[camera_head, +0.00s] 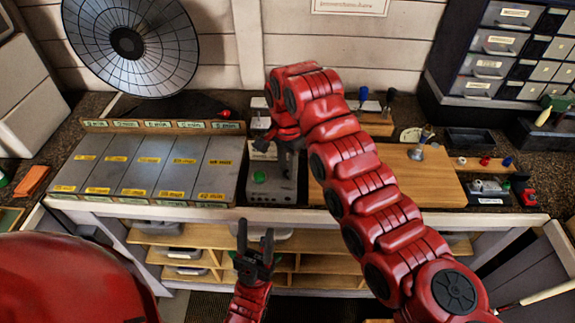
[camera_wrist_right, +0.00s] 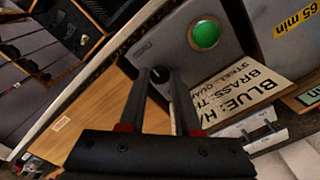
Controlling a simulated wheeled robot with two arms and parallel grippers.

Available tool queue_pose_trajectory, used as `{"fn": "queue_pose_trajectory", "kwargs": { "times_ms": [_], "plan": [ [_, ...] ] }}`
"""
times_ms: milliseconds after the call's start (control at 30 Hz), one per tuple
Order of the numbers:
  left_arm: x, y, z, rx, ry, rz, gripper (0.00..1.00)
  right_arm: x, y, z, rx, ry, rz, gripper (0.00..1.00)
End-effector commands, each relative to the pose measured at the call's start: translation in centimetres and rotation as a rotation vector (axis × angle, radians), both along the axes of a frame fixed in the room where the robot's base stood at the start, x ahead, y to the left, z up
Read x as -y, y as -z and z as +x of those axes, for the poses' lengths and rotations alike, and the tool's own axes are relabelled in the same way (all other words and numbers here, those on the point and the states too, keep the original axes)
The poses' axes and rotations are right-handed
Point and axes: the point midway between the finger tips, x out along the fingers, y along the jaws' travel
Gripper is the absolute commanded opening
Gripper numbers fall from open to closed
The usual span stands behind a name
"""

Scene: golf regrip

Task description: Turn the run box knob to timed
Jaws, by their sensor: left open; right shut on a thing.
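The run box (camera_head: 272,186) is a grey box on the bench with a green button (camera_head: 259,177) on its top. In the right wrist view the box (camera_wrist_right: 228,62) fills the upper middle, and its green button (camera_wrist_right: 205,33) shows large. My right gripper (camera_wrist_right: 161,80) reaches down over the box and is shut on a small dark knob (camera_wrist_right: 160,74). The knob's pointer and its setting label cannot be read. In the head view my right gripper (camera_head: 289,152) partly hides the knob. My left gripper (camera_head: 256,238) is open and empty, low in front of the bench edge.
A printed card (camera_wrist_right: 243,90) stands beside the box in the wrist view. Wooden shelves (camera_head: 310,264) are below the bench. A dark drawer cabinet (camera_head: 490,60) stands back right.

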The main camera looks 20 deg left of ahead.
Motion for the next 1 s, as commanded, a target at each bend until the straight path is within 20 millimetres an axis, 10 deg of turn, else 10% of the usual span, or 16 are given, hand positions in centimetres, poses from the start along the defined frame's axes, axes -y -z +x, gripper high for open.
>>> {"fn": "queue_pose_trajectory", "kwargs": {
  "times_ms": [567,600,700,1000],
  "plan": [
    [0.0,-0.09,0.0,0.0,0.0,0.0,0.5,0.03,-0.11,0.12,0.003,0.031,0.002,0.0],
    [0.0,-0.08,-0.01,0.0,0.0,0.0,0.5,0.02,-0.11,0.12,0.003,0.031,0.002,0.39],
    [0.0,-0.08,-0.01,0.0,0.0,0.0,0.5,0.02,-0.09,0.09,0.003,0.03,0.001,0.57],
    [0.0,-0.06,0.0,0.0,0.0,0.0,0.5,0.01,-0.07,0.04,0.001,0.029,0.0,0.6]
  ]
}}
